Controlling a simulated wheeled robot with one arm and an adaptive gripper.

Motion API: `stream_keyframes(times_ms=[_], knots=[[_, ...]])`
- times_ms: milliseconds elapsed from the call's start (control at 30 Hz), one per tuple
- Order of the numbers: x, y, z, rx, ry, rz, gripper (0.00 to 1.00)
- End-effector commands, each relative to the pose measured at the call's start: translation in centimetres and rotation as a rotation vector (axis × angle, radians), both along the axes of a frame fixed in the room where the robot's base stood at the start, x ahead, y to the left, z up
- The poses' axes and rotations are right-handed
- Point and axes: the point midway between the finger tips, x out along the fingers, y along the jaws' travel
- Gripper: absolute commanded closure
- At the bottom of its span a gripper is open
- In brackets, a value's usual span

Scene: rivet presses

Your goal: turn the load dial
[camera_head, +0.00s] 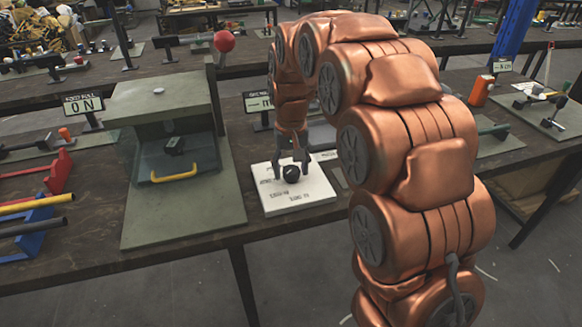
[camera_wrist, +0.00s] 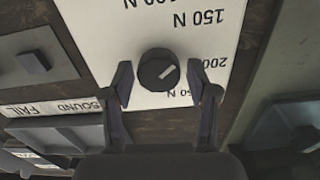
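My gripper (camera_wrist: 160,74) is open, with one finger on each side of the dial and a narrow gap at each side. In the head view my gripper (camera_head: 291,158) points down over the panel.
The grey press (camera_head: 165,110) with a yellow handle (camera_head: 174,175) stands left of the panel. A red ball lever (camera_head: 224,42) rises behind it. A small sign (camera_head: 258,102) stands behind the panel. Red and blue tool racks lie at the far left.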

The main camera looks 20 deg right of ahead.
Motion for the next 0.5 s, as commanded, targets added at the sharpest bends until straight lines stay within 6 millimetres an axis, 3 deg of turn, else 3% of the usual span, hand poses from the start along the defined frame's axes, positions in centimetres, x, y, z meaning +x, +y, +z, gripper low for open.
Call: stream_keyframes(times_ms=[500], knots=[[0.06,-0.03,0.85,0.000,-0.001,-0.001,0.30]])
